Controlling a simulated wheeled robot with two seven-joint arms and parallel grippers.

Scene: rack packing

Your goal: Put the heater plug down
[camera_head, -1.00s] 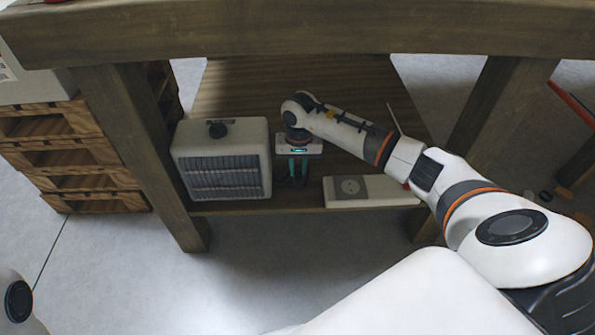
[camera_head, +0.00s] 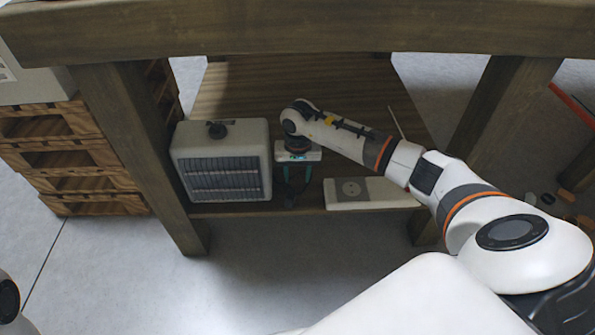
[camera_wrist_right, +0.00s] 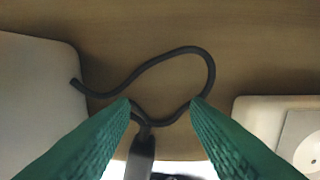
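The white heater (camera_head: 222,165) with a dark front grille stands on the lower shelf, left of my right gripper (camera_head: 293,190). In the right wrist view its black cable (camera_wrist_right: 212,75) leaves the heater's side (camera_wrist_right: 35,100) and loops over the shelf. The cable leads to the dark grey plug (camera_wrist_right: 140,158), low in the picture between the green fingers. My right gripper (camera_wrist_right: 162,102) is open, with a clear gap between its fingertips and space beside the plug. The plug's lower end is cut off by the frame. My left gripper is out of view.
A white socket box (camera_head: 395,195) with a grey plate lies on the shelf (camera_head: 330,75) to the right. Thick table legs (camera_head: 150,160) flank the shelf, and the tabletop edge (camera_head: 300,28) runs above. Wooden crates (camera_head: 65,158) are stacked left. The shelf behind the gripper is clear.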

